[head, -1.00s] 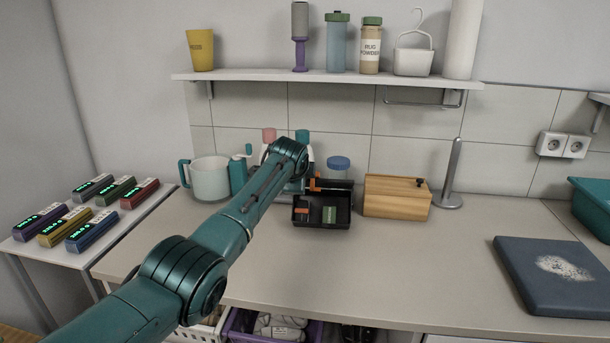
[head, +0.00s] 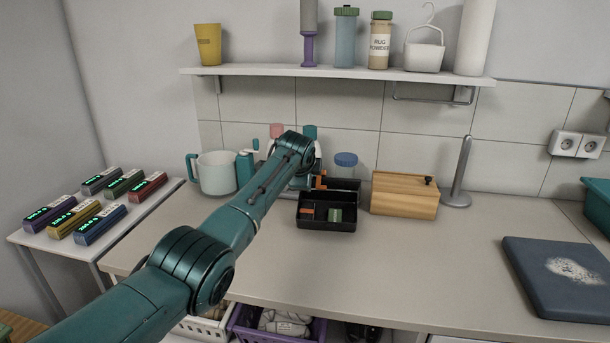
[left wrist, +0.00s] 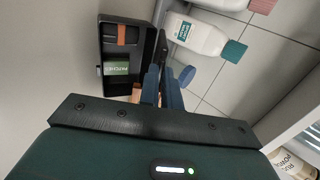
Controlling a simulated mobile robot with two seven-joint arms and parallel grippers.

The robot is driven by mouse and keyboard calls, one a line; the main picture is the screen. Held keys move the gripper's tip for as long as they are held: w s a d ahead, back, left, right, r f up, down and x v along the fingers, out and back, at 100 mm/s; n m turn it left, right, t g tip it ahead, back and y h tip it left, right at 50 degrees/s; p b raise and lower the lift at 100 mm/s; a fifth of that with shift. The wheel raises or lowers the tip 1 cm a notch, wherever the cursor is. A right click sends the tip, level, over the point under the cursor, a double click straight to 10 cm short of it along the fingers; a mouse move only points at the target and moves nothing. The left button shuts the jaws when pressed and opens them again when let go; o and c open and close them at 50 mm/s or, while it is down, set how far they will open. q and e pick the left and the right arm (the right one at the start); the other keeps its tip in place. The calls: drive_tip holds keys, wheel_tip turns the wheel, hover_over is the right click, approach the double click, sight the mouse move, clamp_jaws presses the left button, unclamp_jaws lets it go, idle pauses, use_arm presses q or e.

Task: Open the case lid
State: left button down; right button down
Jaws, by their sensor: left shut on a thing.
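The black case (head: 327,224) sits on the counter with its tray exposed. A green packet marked PATCHES and an orange and dark item lie inside, and the case also shows in the left wrist view (left wrist: 105,48). Its lid (left wrist: 154,48) stands raised, roughly upright, along the tray's back side. My left gripper (left wrist: 162,72) is at the lid, its blue fingers shut on the lid's edge. In the head view my arm hides most of this gripper. My right gripper is not in view.
A wooden box (head: 402,196) stands just right of the case. White bottles (left wrist: 205,38), a blue-capped jar (head: 345,164) and a mug (head: 216,174) stand behind and left. A shelf (head: 340,74) hangs above. The counter in front is clear.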

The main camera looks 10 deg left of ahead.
use_arm(q)
drive_tip(key=shift+r, duration=0.1)
drive_tip(key=c, duration=1.6)
unclamp_jaws()
drive_tip(key=b+v, duration=0.1)
drive_tip(key=v, duration=1.2)
drive_tip(key=shift+a+b, duration=0.1)
drive_tip(key=shift+b, duration=0.25)
